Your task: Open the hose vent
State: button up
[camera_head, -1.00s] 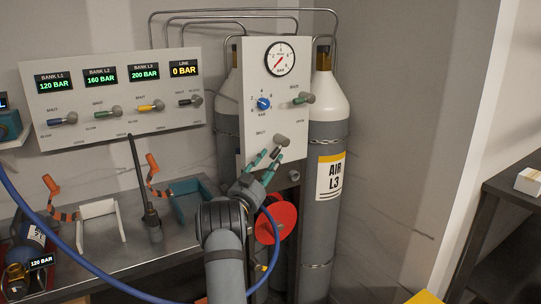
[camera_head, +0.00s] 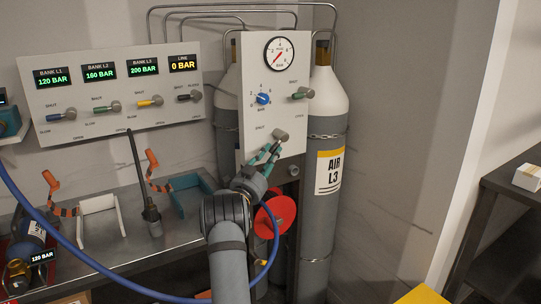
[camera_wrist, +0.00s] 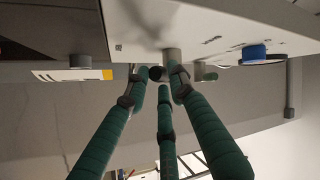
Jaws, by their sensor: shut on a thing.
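The lower lever (camera_head: 281,134) on the white gauge panel (camera_head: 254,75) sticks out below the gauge, with a small label to its left that reads SHUT. I take it for the hose vent, but no name is legible. Its handle points down and left. My gripper (camera_head: 267,149) reaches up from below with its green fingers closed around the handle's end. In the wrist view the fingers (camera_wrist: 162,78) meet at a dark knob (camera_wrist: 156,73) just beneath the panel. The fingers hide part of the handle.
Another green lever (camera_head: 302,93) and a blue knob (camera_head: 263,99) sit higher on the panel. Grey cylinders (camera_head: 325,220) stand behind it. A red disc (camera_head: 281,211) and a blue hose (camera_head: 100,271) are close to my arm. The bank panel (camera_head: 110,112) is at left.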

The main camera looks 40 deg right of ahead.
jog(key=shift+w+a, duration=0.15)
grip_shut()
